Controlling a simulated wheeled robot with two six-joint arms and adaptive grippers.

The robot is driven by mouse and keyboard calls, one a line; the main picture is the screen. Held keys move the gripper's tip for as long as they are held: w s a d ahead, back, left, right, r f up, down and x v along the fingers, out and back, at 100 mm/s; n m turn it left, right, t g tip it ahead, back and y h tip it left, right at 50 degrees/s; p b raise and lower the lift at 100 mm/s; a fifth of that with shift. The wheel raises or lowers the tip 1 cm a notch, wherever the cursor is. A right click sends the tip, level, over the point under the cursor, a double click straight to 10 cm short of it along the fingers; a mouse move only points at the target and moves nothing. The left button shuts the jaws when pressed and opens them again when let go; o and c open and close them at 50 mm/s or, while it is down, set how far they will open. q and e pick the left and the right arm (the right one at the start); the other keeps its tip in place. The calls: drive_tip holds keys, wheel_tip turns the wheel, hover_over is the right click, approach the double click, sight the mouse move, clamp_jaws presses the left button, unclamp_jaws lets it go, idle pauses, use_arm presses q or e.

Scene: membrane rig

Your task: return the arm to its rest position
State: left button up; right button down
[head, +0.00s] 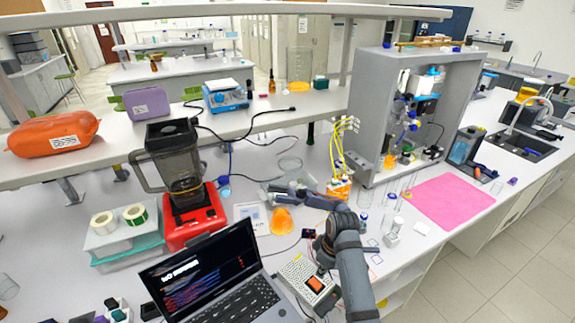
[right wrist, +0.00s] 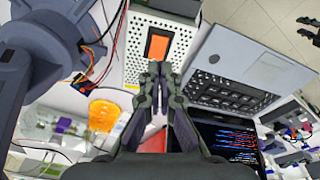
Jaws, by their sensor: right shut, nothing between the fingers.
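My right arm comes in from the lower right in the head view. Its gripper (head: 321,266) points down at the upper part of a pale box (head: 299,272), close to the box's orange-red panel (head: 315,284). In the right wrist view the two dark fingers (right wrist: 156,72) are pressed together and hold nothing. Their tips show just below the orange panel (right wrist: 159,45) of the perforated box (right wrist: 135,50). I cannot tell whether they touch the box. I do not make out my left gripper.
An open laptop (head: 240,296) stands left of the box, and a red-based blender (head: 192,220) behind it. An orange dome-shaped vessel (head: 283,221), thin wires and glassware lie near the arm. A grey rig frame (head: 358,110) and a pink mat (head: 450,200) are to the right.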

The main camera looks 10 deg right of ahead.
drive_tip(key=s+d+r+m+t+h, duration=0.1)
drive_tip(key=s+d+m, duration=0.4)
drive_tip(key=s, duration=0.5)
drive_tip(key=s+d+r+m+t+h, duration=0.1)
drive_tip(key=s+d+m, duration=0.3)
drive_tip(key=s, duration=0.6)
wheel_tip(320, 180, down, 31)
drive_tip(key=d+b, duration=0.3)
drive_tip(key=b, duration=0.4)
drive_tip(key=s+f+g+b, duration=0.1)
drive_tip(key=s+f+b, duration=0.2)
drive_tip(key=s+f, duration=0.7)
drive_tip(key=s+d+f+g+b, duration=0.1)
drive_tip(key=s+f+b, duration=0.2)
drive_tip(key=s+f, duration=0.7)
wheel_tip(320, 180, down, 6)
drive_tip(key=shift+s+r+m, duration=0.15)
drive_tip(key=shift+r+m, duration=0.05)
drive_tip(key=shift+m, duration=0.1)
